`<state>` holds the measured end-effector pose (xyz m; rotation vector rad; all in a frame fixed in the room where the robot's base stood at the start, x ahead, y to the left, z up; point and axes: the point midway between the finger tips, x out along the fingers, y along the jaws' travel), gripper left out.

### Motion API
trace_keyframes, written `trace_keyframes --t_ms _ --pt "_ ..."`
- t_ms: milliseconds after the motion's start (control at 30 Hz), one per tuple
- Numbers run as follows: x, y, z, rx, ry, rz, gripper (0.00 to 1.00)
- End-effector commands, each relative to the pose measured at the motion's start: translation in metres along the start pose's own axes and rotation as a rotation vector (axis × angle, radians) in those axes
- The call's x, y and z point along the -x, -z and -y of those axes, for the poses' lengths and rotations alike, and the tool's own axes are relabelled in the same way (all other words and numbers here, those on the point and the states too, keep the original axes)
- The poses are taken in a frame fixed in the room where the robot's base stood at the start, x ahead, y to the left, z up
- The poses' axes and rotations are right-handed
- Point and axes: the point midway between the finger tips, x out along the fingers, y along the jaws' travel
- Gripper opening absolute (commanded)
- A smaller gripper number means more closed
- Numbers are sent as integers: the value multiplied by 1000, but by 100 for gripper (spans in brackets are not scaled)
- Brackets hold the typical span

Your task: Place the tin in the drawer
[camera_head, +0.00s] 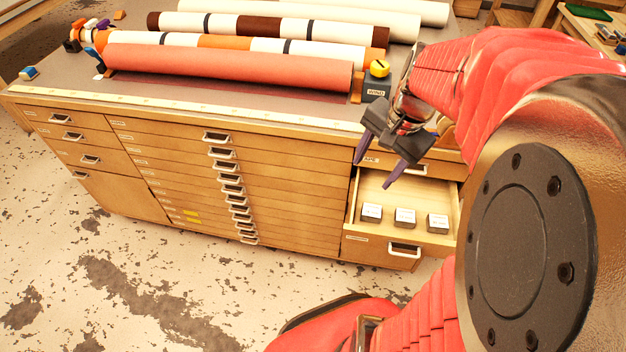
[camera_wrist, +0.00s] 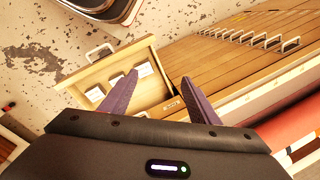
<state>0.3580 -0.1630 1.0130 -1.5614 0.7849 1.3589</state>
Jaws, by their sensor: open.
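The drawer (camera_head: 375,246) is pulled open at the right end of the wooden cabinet. Three small dark boxes with white labelled tops stand in a row inside it: a left one (camera_head: 371,211), a middle one (camera_head: 404,217) and a right one (camera_head: 437,222). I cannot tell whether any of these is the tin. My gripper (camera_head: 377,170) hangs above the drawer's back left part, its purple fingers spread and nothing between them. In the wrist view the open drawer (camera_wrist: 84,76) lies beyond the fingers, and the left finger partly covers its contents.
The cabinet top holds a large red roll (camera_head: 230,70) and several paler rolls behind it. A dark block with a yellow knob (camera_head: 379,68) stands at the red roll's right end. Shut drawers with metal handles fill the cabinet front. The floor before it is clear.

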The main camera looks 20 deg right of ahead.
Motion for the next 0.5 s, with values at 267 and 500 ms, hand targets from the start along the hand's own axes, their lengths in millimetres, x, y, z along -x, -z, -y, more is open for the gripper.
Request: trace_keyframes --t_ms 267,500 --pt "29 -67 25 418 23 -102 56" --pt "48 -120 32 764 49 -191 56"
